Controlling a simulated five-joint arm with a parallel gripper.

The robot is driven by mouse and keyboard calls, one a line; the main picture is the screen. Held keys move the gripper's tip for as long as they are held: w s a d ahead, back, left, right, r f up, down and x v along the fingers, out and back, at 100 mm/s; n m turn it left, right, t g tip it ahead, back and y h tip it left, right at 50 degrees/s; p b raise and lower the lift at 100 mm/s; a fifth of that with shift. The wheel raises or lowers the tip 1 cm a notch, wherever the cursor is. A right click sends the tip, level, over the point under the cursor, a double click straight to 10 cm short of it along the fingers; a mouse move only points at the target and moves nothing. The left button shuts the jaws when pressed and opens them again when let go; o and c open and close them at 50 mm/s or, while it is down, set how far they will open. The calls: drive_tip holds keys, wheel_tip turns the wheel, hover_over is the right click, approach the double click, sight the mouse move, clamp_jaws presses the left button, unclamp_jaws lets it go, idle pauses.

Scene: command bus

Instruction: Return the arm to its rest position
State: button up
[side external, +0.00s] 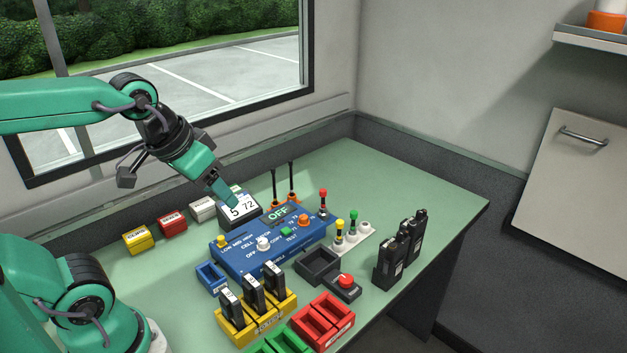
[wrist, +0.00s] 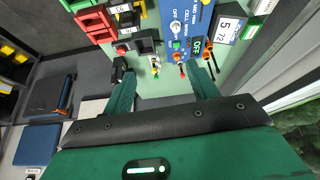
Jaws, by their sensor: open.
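My gripper (side external: 232,203) is raised over the back of the green work table (side external: 420,190), in front of the numbered display (side external: 240,210) as seen from the side. In the wrist view my gripper (wrist: 162,78) has its two green fingers apart, with nothing between them. My arm reaches in from the left. The side view does not show clearly how far the fingertips are from the display.
A blue control panel (side external: 270,248) reading OFF stands mid-table. Two dark antenna-like rods (side external: 291,180) rise behind it. A yellow rack (side external: 262,318), red tray (side external: 322,322) and black radios (side external: 400,250) stand nearer the front. The table's far right is clear.

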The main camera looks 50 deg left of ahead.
drive_tip(key=shift+s+d+f+m, duration=0.1)
drive_tip(key=shift+s+f+m, duration=0.15)
drive_tip(key=shift+s, duration=0.3)
drive_tip(key=shift+s+f+m, duration=0.15)
drive_tip(key=shift+s+f, duration=0.15)
drive_tip(key=shift+s, duration=0.2)
